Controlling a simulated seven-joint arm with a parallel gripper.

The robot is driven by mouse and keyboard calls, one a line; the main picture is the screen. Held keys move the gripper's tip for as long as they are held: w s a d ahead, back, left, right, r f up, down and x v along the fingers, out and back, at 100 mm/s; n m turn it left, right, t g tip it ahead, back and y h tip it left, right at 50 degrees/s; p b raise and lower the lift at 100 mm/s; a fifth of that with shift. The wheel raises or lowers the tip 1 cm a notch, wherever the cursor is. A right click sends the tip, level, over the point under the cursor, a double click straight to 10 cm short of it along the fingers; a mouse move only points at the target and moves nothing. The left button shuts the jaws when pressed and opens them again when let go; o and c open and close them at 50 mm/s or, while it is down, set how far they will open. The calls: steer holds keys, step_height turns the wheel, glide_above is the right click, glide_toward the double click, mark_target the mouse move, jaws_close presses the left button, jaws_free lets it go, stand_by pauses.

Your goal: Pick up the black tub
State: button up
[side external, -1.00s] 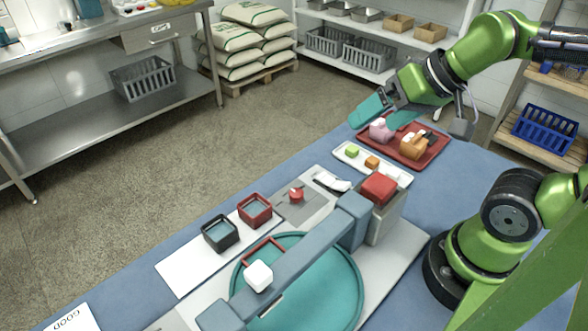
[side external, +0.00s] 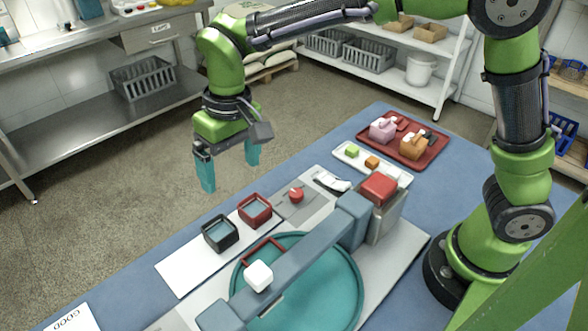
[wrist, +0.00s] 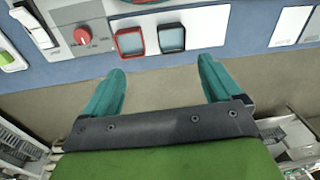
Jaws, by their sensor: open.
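The black tub (side external: 220,233) is a small square open container with a pale blue-grey inside. It stands upright on a white board, just left of a matching red tub (side external: 255,210). In the wrist view the black tub (wrist: 171,38) is at the top centre, with the red tub (wrist: 129,41) to its left. My gripper (side external: 230,178) is open and empty, with teal fingers pointing down. It is in the air above and behind the two tubs in the side view. In the wrist view the open fingers (wrist: 163,80) are below the tubs, apart from them.
A grey-blue arm of the mill (side external: 300,257) crosses a round teal plate (side external: 335,285), with a white cube (side external: 258,275) on it. A red knob (side external: 296,195) stands right of the tubs. A red tray (side external: 432,151) holds several items farther back.

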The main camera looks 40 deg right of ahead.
mark_target(221, 230)
steer(key=w+a, duration=0.3)
steer(key=a, duration=0.1)
steer(key=shift+m+h, duration=0.4)
steer(key=f, duration=1.1)
steer(key=s+f, duration=0.1)
steer(key=f, duration=0.4)
steer(key=shift+d+f, duration=0.15)
steer(key=shift+f, duration=0.15)
